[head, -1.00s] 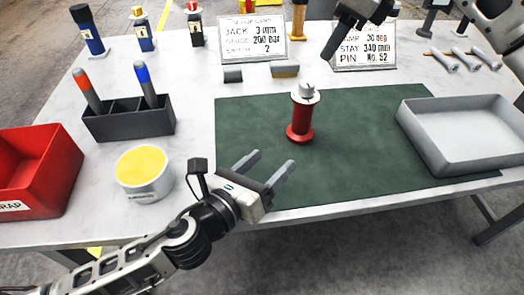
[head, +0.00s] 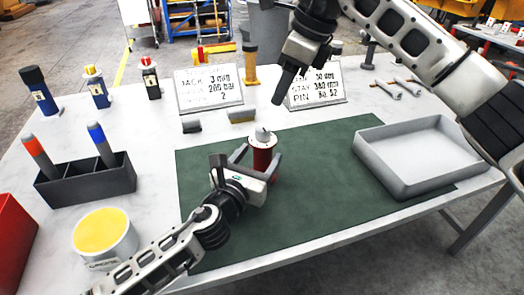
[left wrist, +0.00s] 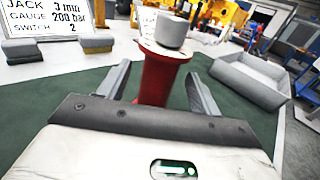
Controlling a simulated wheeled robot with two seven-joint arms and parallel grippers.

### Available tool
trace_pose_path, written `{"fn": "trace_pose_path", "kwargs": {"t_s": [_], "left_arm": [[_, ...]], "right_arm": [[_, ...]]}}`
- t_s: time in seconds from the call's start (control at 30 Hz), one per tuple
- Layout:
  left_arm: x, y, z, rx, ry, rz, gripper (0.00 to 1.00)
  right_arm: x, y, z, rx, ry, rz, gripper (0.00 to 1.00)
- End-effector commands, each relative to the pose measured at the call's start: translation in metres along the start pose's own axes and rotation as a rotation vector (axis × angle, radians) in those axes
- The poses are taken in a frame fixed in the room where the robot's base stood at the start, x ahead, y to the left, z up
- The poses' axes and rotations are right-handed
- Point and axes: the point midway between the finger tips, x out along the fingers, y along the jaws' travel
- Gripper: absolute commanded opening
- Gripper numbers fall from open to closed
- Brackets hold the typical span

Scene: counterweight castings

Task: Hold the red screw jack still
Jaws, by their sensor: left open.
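The red screw jack (head: 263,157) stands upright on the green mat (head: 330,205), with a pale round top. My left gripper (head: 259,154) is open, with one finger on each side of the jack's red body. In the left wrist view the jack (left wrist: 160,78) stands between the two fingers, and a gap shows on both sides. The jack's foot is hidden behind the gripper. My right gripper (head: 279,98) hangs above the table behind the jack, in front of the signs. Its fingers look like one dark bar, so I cannot see whether they are apart.
A grey tray (head: 415,185) lies right of the jack. A dark holder (head: 85,183) with two markers and a yellow-topped tub (head: 104,238) stand at left. Two signs (head: 209,88) and small blocks (head: 241,116) are behind the mat.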

Motion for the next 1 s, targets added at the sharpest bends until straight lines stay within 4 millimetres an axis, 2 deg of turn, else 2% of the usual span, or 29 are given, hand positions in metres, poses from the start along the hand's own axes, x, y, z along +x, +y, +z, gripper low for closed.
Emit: {"fn": "trace_pose_path", "kwargs": {"t_s": [0.1, 0.2, 0.57, 0.7, 0.8, 0.87, 1.0], "left_arm": [[0.015, 0.0, 0.0, 0.0, -0.001, 0.001, 0.64], [0.022, 0.0, 0.0, 0.0, 0.0, 0.0, 0.64], [0.026, 0.0, 0.0, -0.001, 0.0, -0.001, 0.64], [0.026, 0.0, 0.0, -0.001, 0.0, -0.001, 0.25], [0.025, 0.0, 0.0, 0.0, 0.0, -0.001, 0.0], [0.025, 0.0, 0.0, 0.0, 0.0, -0.001, 0.0], [0.025, 0.0, 0.0, 0.0, 0.0, -0.001, 0.0]], "right_arm": [[0.0, 0.0, 0.0, 0.0, 0.0, 0.0, 0.36], [0.0, 0.0, 0.0, 0.0, 0.0, 0.0, 0.36], [0.0, 0.0, 0.0, 0.0, 0.0, 0.0, 0.36], [0.0, 0.0, 0.0, 0.0, 0.0, 0.0, 0.36], [0.0, 0.0, 0.0, 0.0, 0.0, 0.0, 0.36], [0.0, 0.0, 0.0, -0.001, 0.001, 0.0, 0.5], [0.002, 0.0, 0.008, -0.044, 0.034, 0.007, 0.51]]}}
